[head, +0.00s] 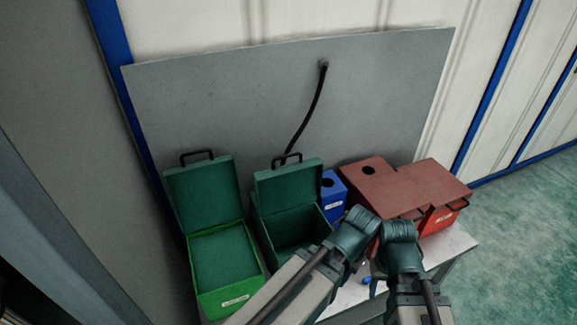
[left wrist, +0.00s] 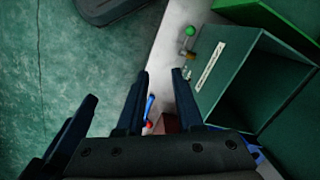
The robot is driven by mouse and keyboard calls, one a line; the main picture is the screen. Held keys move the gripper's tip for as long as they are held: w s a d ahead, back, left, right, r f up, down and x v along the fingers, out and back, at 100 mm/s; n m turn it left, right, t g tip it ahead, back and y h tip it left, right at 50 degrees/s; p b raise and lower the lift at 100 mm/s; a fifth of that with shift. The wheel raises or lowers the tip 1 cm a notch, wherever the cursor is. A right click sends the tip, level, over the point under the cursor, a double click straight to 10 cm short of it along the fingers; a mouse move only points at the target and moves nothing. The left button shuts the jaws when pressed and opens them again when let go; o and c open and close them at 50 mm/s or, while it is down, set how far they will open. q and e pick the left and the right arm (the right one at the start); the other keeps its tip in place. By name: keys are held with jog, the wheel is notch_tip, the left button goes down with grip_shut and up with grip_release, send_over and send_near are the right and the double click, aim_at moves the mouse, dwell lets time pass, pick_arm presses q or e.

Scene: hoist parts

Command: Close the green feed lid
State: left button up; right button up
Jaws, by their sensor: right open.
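A bright green box (head: 231,298) stands at the left of the bench in the head view, its dark green lid (head: 203,190) raised upright with a black handle. A dark green box (head: 268,232) beside it also has its lid (head: 289,180) raised, and its inside looks empty. The left wrist view shows the dark green box (left wrist: 213,75) at the right, with a label on its front. My left gripper (left wrist: 158,90) is open beside it with nothing between its fingers. My right gripper (head: 402,238) is in front of the red box; its fingertips are hard to make out.
A blue box (head: 333,192) and a red box (head: 440,220) with brown covers (head: 408,184) stand to the right. A grey panel (head: 230,110) rises behind. A green knob (left wrist: 190,31) sits near the bench edge. Open floor (head: 520,220) lies at the right.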

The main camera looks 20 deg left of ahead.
pick_arm(q)
jog(key=shift+n, duration=0.9)
jog(key=w+r+p, duration=0.1)
jog(key=w+a+r+p, duration=0.1)
jog(key=w+r+p, duration=0.1)
jog(key=w+a+r+p, duration=0.1)
jog(key=w+r+p, duration=0.1)
jog(key=shift+r, duration=0.15)
grip_shut()
jog(key=w+a+r+n+p, duration=0.5)
jog(key=w+a+r+p, duration=0.5)
jog(key=a+r+p, duration=0.1)
jog(key=w+a+r+n+t+p, duration=0.1)
jog(key=w+a+r+n+p, duration=0.5)
jog(key=w+a+r+p, duration=0.4)
jog(key=a, duration=0.4)
jog(key=shift+w+r+p, duration=0.3)
jog(key=shift+r+p, duration=0.05)
jog(key=shift+p, duration=0.05)
